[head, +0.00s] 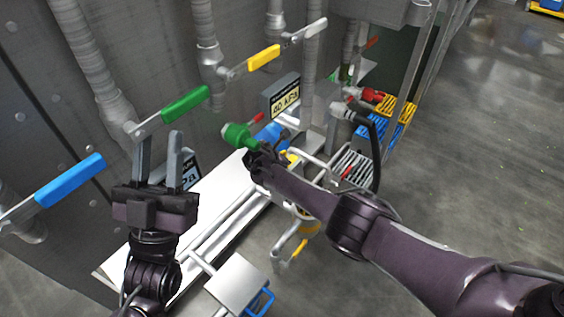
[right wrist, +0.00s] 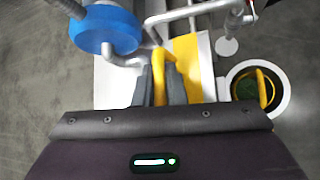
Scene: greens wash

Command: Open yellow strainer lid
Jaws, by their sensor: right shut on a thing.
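A yellow handle (right wrist: 172,52), apparently the strainer lid's, lies between the fingers of my right gripper (right wrist: 160,85) in the right wrist view. The gripper is shut on it. A broader yellow part (right wrist: 188,62) is just beside it; whether the lid is raised cannot be told. In the head view my right gripper (head: 262,162) reaches in over the white bench, its fingertips mostly hidden, with a bit of yellow (head: 293,156) just beyond it. My left gripper (head: 160,160) is open and empty, fingers pointing up, in front of the wall valves.
Blue (head: 70,180), green (head: 186,103) and yellow (head: 263,57) lever handles stick out from wall pipes. A green knob (head: 237,134) and a display box (head: 282,96) stand close to my right gripper. Crates (head: 385,115) stand behind. Floor at right is clear.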

